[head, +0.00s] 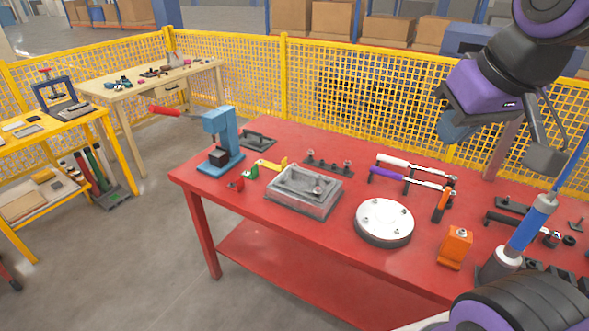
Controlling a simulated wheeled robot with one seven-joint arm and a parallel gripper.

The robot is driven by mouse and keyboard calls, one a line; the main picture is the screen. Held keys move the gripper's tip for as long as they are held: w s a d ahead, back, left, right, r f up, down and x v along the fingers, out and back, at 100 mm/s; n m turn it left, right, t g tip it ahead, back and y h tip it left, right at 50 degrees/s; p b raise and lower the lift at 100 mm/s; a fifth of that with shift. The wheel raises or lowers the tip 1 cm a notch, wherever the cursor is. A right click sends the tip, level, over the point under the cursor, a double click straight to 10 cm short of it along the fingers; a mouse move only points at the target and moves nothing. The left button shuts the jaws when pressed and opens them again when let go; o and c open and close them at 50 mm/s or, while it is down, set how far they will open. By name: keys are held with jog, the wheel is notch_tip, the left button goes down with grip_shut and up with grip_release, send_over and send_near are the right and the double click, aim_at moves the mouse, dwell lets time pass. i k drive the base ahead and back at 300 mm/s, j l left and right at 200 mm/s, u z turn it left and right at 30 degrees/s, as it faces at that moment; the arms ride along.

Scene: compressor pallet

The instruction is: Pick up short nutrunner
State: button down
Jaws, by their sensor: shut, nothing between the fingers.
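A blue cylindrical tool (527,228) with silver collars leans at the right of the red table, with a thin blue line rising from its top; it looks like a nutrunner, but I cannot tell whether it is the short one. Its grey lower end (497,266) is partly hidden behind my own dark arm part. My gripper (545,158) is at the upper right, above the table and apart from the blue tool. It is shut and empty; its fingertips are hard to make out.
The red table (225,185) holds a blue press (218,140), a grey housing (303,190), a round silver plate (384,222), an orange block (455,246) and two long-handled tools, one white (405,162), one purple (400,177). Yellow mesh fencing (225,70) runs behind.

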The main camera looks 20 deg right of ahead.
aim_at(508, 256)
jog(key=j+z, duration=0.25)
jog(key=j, duration=0.4)
jog(key=j+z, duration=0.25)
jog(key=j, duration=0.4)
jog(key=z, duration=1.5)
jog(key=k+j+z, duration=0.1)
jog(key=z, duration=1.05)
jog(key=k+j, duration=0.05)
